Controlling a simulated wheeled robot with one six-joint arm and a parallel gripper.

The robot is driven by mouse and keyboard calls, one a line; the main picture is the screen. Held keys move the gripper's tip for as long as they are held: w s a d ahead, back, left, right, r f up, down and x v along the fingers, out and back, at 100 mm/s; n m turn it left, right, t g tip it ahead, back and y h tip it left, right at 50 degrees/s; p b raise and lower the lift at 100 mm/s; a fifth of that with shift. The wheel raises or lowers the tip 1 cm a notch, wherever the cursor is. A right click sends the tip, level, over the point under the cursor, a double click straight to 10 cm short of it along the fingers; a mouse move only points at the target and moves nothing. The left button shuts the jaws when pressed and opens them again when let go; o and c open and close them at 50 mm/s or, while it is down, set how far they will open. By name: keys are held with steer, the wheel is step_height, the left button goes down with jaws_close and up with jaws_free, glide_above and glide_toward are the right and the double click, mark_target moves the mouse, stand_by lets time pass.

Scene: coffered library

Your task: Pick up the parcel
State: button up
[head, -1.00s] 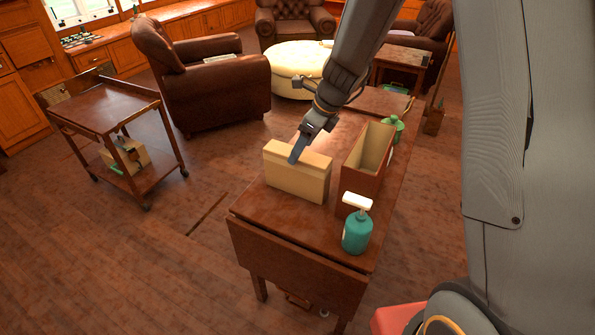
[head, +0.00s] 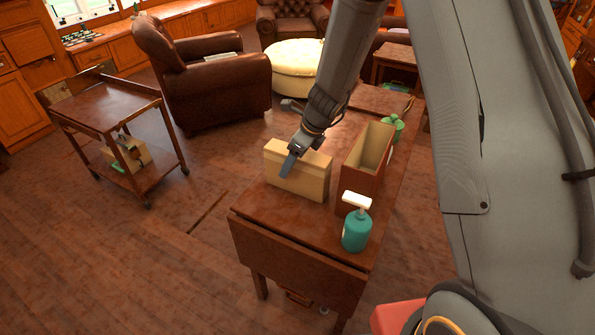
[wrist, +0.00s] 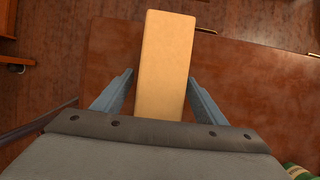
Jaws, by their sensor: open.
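The parcel (head: 297,176) is a tan, box-shaped block standing on the left side of the dark wooden table (head: 290,232). In the wrist view the parcel (wrist: 165,62) runs up the middle of the picture, seen from above. My gripper (wrist: 160,85) is open, with one blue-grey finger on each side of the parcel and a small gap visible at both sides. In the head view my gripper (head: 287,165) is at the parcel's near face and top edge. Its far finger is hidden there.
An open-topped brown box (head: 361,185) stands just right of the parcel. A teal pump bottle (head: 356,232) is at the table's near right, and a green bottle (head: 397,124) is behind the box. A wooden trolley (head: 110,110) stands left, with bare floor between.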

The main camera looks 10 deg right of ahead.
steer(key=shift+f, duration=0.25)
steer(key=shift+c, duration=0.5)
steer(key=shift+r, duration=0.1)
jaws_close()
